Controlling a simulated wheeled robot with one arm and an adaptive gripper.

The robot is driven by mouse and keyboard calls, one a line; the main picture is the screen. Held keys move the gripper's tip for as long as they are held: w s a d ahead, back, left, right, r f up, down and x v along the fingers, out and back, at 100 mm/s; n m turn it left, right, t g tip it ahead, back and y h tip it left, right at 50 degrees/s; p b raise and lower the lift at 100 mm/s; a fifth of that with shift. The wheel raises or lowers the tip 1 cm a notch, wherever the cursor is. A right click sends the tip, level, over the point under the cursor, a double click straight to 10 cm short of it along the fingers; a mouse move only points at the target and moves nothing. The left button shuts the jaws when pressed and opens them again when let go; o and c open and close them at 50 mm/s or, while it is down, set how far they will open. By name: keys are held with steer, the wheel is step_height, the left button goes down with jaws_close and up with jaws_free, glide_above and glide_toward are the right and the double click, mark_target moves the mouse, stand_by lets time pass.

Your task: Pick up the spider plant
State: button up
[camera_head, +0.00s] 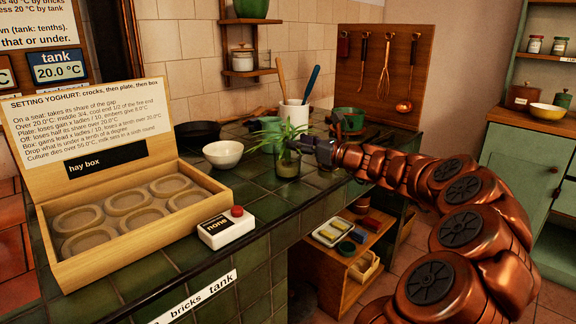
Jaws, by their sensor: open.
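The spider plant (287,158) stands upright on the green tiled hearth top, near its right front edge. It has thin green leaves over a small greenish pot. My copper arm reaches in from the right. My gripper (308,150) is open and at the right side of the plant, close to the leaves and pot. I cannot tell whether the fingers touch the plant.
A white bowl (223,153), a dark pan (197,132) and a white utensil crock (295,113) stand nearby. The open hay box (150,225) and a white box with a red button (226,228) are to the left. A low wooden shelf (345,262) is below right.

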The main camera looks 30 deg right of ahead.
steer(key=x, duration=0.1)
steer(key=b+x, duration=0.1)
steer(key=x, duration=0.1)
steer(key=shift+w+a+f, duration=0.1)
steer(key=shift+w+f, duration=0.1)
steer(key=shift+w, duration=0.1)
steer(key=shift+w+a+r, duration=0.2)
steer(key=shift+w, duration=0.45)
jaws_close()
